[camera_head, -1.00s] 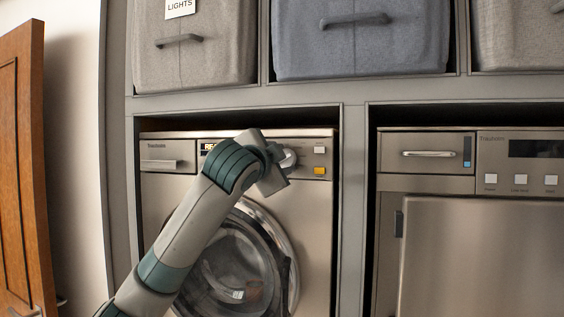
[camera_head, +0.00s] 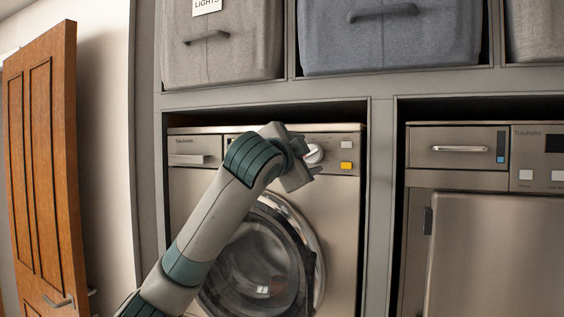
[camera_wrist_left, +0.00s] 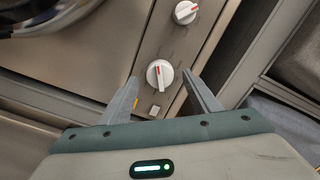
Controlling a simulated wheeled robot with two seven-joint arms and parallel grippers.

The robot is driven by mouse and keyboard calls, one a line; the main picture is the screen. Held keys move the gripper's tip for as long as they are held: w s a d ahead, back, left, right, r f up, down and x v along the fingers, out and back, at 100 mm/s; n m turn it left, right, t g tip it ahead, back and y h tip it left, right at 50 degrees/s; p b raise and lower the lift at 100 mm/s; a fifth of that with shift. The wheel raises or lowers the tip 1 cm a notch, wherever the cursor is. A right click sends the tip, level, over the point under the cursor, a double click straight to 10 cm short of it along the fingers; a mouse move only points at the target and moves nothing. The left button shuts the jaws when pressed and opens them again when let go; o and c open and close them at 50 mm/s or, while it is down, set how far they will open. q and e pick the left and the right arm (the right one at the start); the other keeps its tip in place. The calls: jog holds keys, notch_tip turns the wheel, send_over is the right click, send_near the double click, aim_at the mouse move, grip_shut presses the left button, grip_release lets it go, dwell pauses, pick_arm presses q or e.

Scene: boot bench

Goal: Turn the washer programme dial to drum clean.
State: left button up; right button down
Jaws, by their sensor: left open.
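The washer (camera_head: 340,215) stands in the left bay, its round glass door (camera_head: 262,270) closed. A white dial (camera_head: 314,153) on its panel shows just beside my left gripper (camera_head: 306,168), which is in front of the panel. In the left wrist view this white dial (camera_wrist_left: 160,73), with a red pointer mark, lies between the open fingertips of my left gripper (camera_wrist_left: 161,78). I cannot tell whether they touch it. A second white dial (camera_wrist_left: 185,12) with a red mark sits farther along the panel. Programme labels are too small to read. My right gripper is not in view.
A second appliance (camera_head: 480,230) fills the right bay. Fabric bins (camera_head: 390,40) sit on the shelf above. A wooden door (camera_head: 45,170) stands at the left.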

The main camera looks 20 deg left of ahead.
pick_arm(q)
jog(key=s+b, duration=0.5)
jog(key=s, duration=1)
jog(key=shift+s+a, duration=0.25)
jog(key=shift+a, duration=0.05)
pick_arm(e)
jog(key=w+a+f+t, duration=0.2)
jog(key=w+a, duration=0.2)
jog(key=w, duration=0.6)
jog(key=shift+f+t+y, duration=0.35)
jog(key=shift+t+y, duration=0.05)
pick_arm(q)
jog(key=shift+f, duration=0.1)
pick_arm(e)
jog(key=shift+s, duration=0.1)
